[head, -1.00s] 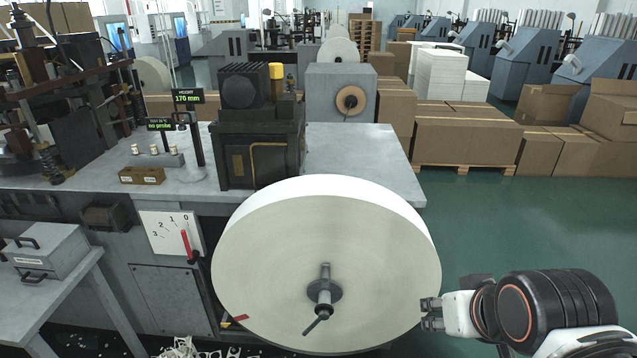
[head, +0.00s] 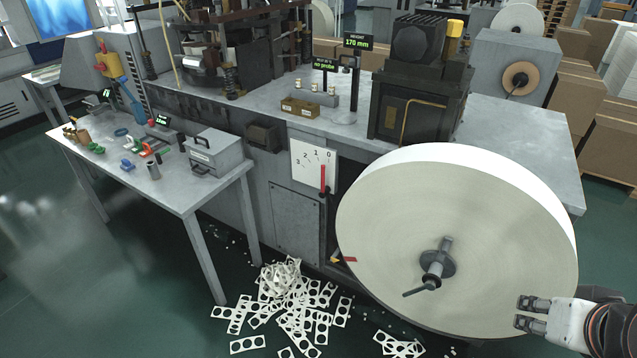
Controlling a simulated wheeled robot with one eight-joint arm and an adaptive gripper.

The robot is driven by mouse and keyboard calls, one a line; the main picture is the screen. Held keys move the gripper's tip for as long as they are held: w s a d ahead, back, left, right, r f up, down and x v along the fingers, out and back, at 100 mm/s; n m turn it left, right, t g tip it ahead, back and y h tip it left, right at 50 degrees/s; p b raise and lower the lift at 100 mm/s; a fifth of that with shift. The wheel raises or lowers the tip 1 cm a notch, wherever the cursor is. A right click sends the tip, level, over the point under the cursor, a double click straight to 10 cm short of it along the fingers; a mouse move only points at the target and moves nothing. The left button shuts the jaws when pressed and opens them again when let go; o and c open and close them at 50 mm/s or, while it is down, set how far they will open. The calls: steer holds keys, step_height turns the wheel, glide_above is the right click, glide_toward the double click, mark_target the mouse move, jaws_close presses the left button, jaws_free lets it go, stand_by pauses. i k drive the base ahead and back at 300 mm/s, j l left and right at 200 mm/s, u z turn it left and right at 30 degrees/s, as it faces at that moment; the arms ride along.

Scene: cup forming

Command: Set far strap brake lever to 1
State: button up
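A red brake lever (head: 323,178) stands near upright in front of a white scale plate (head: 307,165) marked 0 to 3 on the machine's front. It points to the 0 and 1 end of the scale; I cannot tell exactly which mark it is on. A small red piece (head: 349,259) shows low beside the roll's left edge, mostly hidden. My gripper (head: 520,312) is at the lower right, fingers apart and empty, pointing left in front of the big roll's lower right edge. It is far to the right of the lever.
The large paper roll (head: 455,215) on its hub stands between my gripper and the lever. A grey side table (head: 185,195) with tools and a metal box stands left. Punched paper scraps (head: 300,315) lie on the floor. Open floor is at lower left.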

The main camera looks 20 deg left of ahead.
mark_target(325, 190)
steer(key=u, duration=1.05)
